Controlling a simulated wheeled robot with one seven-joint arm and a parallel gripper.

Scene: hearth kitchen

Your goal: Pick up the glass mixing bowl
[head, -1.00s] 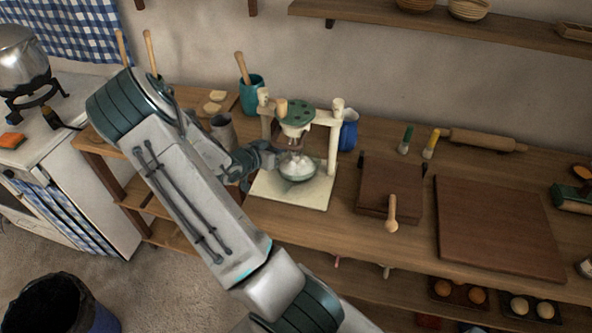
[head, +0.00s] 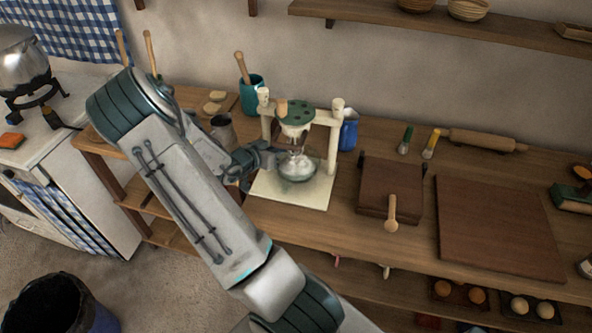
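The glass mixing bowl (head: 297,172) is a clear bowl with white contents. It is under the green and cream mixer head (head: 296,117), on or just above the stand's pale base (head: 290,194). My gripper (head: 275,155) reaches in from the left at the bowl's left rim. Its fingertips are small and partly lost against the bowl and stand, so I cannot tell whether they are closed on the rim.
The stand's posts (head: 334,142) rise beside the bowl. A metal cup (head: 222,128) and a teal utensil crock (head: 252,96) stand behind my arm. A blue jug (head: 349,132) is right of the stand. A wooden box (head: 385,185) and dark board (head: 495,225) lie further right.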

